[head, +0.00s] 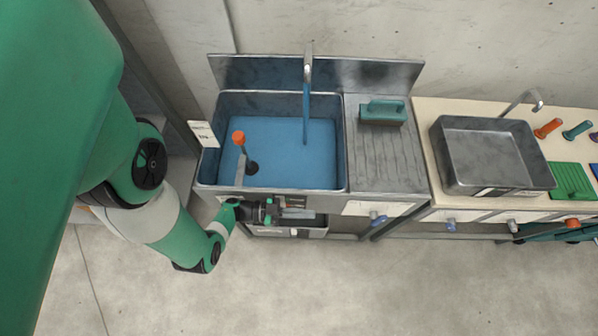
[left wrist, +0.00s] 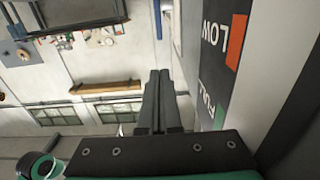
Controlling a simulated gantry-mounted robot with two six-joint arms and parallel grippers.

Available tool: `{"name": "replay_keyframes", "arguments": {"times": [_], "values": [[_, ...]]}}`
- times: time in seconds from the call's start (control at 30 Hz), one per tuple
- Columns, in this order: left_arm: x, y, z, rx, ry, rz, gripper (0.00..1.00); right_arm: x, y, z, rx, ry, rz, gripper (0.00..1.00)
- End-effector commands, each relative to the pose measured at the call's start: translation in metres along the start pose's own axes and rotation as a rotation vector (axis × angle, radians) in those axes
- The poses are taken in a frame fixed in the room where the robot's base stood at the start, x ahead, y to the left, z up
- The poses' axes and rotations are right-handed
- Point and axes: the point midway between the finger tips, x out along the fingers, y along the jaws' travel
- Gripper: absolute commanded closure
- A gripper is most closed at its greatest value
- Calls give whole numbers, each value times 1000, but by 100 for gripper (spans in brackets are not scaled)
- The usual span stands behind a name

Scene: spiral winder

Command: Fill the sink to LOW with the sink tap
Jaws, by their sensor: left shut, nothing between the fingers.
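The metal sink (head: 342,165) holds blue water (head: 290,140) across its floor. The sink tap (head: 308,68) rises at its back, and a blue stream (head: 306,112) falls from the spout into the water. An orange-topped lever (head: 239,138) with a dark foot stands at the sink's left. My left gripper (head: 300,213) is shut and empty, low at the sink's front wall. In the left wrist view its fingers (left wrist: 158,100) lie together beside a dark gauge plate, with LOW (left wrist: 217,35) by an orange mark and FULL (left wrist: 210,105) by a green mark. The water level against these marks is hidden.
A ridged drainboard (head: 385,155) with a green block (head: 383,112) adjoins the sink on the right. A blue knob (head: 377,219) sits below it. Farther right, a bench bears a grey basin (head: 492,155) and a second tap (head: 525,100). The floor in front is clear.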

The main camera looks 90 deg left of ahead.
Motion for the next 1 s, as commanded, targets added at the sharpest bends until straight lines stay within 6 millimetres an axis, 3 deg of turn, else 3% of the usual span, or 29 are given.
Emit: {"name": "replay_keyframes", "arguments": {"times": [0.4,1.0], "values": [[-35,-1,-4,-2,0,-4,100,2,0,-2,0,0,0,50],[-35,-3,-1,-19,-5,-10,100,0,0,0,0,0,0,50]]}}
